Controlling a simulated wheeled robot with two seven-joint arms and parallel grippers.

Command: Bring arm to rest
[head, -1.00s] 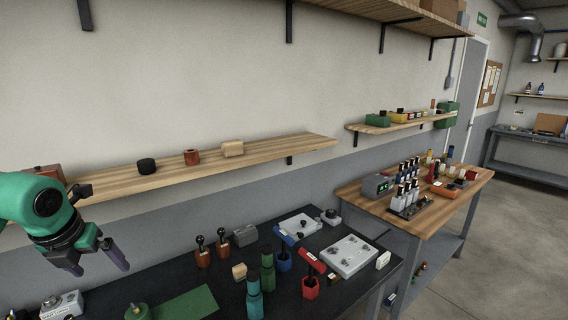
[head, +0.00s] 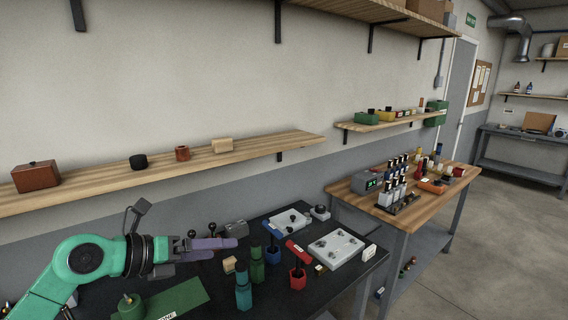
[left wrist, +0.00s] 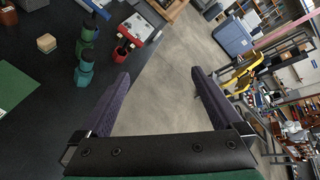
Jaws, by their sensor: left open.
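My left arm (head: 88,262) is green and comes in from the lower left of the head view. Its left gripper (head: 225,248) points right, above the black bench (head: 205,300). In the left wrist view the two purple fingers (left wrist: 158,105) are spread wide with nothing between them, only grey floor beyond. In the head view the fingers nearly overlap and hide part of the bench behind them. My right gripper is not in view.
The bench holds green bottles (head: 243,290), a red holder (head: 298,278), a wooden block (head: 229,264), a grey plate (head: 336,246) and a green mat (head: 178,300). A wooden shelf (head: 100,181) runs along the wall above. A wooden table (head: 408,217) stands to the right.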

